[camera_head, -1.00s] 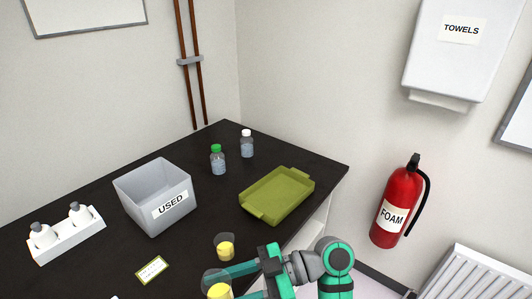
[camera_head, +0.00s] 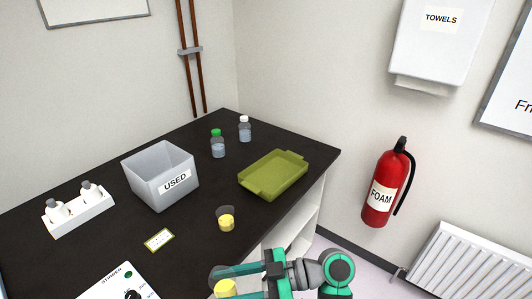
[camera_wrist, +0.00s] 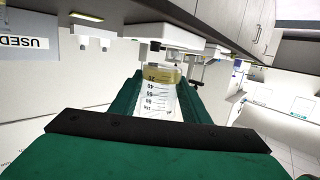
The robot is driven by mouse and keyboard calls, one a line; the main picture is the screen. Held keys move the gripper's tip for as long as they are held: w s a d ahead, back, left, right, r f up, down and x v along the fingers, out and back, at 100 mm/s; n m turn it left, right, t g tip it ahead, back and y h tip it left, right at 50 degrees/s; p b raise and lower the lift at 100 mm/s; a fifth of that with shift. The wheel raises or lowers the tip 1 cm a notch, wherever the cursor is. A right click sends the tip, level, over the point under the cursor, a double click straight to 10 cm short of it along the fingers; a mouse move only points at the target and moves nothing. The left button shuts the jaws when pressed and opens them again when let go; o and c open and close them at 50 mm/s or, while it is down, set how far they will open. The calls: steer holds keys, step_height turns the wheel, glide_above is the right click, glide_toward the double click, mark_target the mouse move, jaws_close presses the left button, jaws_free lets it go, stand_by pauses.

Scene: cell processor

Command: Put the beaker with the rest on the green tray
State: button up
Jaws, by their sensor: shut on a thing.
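My gripper (camera_head: 240,284) is shut on a clear beaker (camera_head: 220,274) with yellow contents, at the bottom of the head view. In the wrist view the held beaker (camera_wrist: 160,98) sits between the green fingers, with its printed scale showing. A second small beaker (camera_head: 226,220) with yellow contents stands on the dark bench, above the held one in the picture. The green tray (camera_head: 252,187) lies on the bench near its right edge, up and right of my gripper, and looks empty.
A grey bin labelled USED (camera_head: 160,180), a white bottle rack (camera_head: 85,215), two capped bottles (camera_head: 218,148) and a small card (camera_head: 159,240) are on the bench. A stirrer (camera_head: 115,285) is at lower left. Bare bench lies between the second beaker and the tray.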

steer(key=w+d+f+m+t+h, duration=0.2)
steer(key=w+d+f+m+t, duration=0.1)
steer(key=f, duration=0.8)
steer(key=w+d+f+m+t+h, duration=0.2)
steer(key=w+f+m+t, duration=0.4)
steer(key=f, duration=0.6)
steer(key=w+d+f+m+t+h, duration=0.3)
steer(key=f+t, duration=0.3)
steer(key=f, duration=0.5)
steer(key=shift+w+d+f+m+t+h, duration=0.2)
steer(key=shift+w+d+m+t+h, duration=0.15)
steer(key=shift+w+m+h, duration=0.3)
steer(key=shift+a, duration=0.1)
